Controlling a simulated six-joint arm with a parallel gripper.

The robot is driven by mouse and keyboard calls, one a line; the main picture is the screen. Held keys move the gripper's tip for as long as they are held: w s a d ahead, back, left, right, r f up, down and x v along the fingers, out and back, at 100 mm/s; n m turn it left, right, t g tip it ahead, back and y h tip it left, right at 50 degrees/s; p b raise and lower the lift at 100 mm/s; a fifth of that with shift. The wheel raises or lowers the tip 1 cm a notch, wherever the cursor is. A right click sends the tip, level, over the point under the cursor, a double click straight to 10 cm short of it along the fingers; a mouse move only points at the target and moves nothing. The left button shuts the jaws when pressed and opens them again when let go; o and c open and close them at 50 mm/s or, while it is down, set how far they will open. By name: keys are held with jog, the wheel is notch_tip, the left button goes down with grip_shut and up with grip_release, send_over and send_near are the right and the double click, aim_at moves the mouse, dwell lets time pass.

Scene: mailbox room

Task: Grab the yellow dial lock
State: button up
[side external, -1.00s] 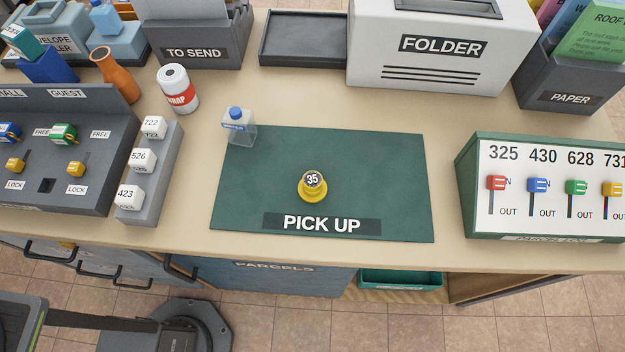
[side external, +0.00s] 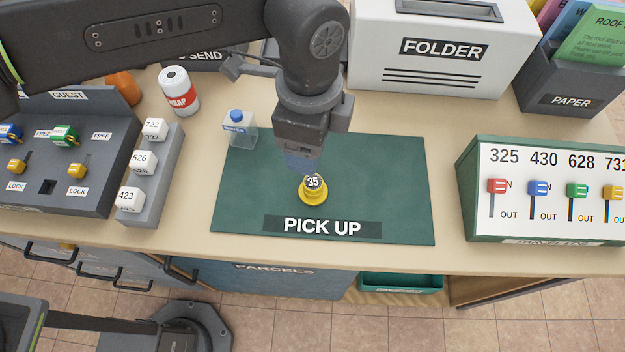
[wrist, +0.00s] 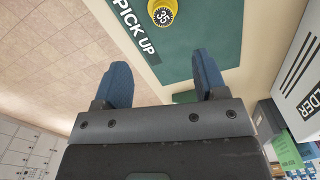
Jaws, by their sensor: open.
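The yellow dial lock (side external: 312,194), with a round dark face reading 35, sits on the green PICK UP mat (side external: 385,190) in the side external view. My gripper (side external: 303,165) is just above and behind it, pointing down, with its fingertips close to the lock in that picture. In the wrist view the lock (wrist: 162,12) is at the top edge, partly cut off, beyond my two blue fingers (wrist: 163,75). The fingers are apart with nothing between them. I cannot tell the exact height gap.
A small clear bottle with a blue cap (side external: 238,128) stands at the mat's back left corner. A grey panel with switches (side external: 65,150) is at the left. A numbered lever box (side external: 545,190) is at the right. The FOLDER box (side external: 430,50) stands behind. The mat's right side is clear.

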aim_at(313, 181)
jog(key=f, duration=0.8)
jog(key=shift+d+f, duration=0.2)
jog(key=shift+f, duration=0.15)
jog(key=shift+w+f, duration=0.2)
jog(key=shift+f, duration=2.55)
jog(key=c, duration=0.7)
jog(key=shift+r, duration=0.15)
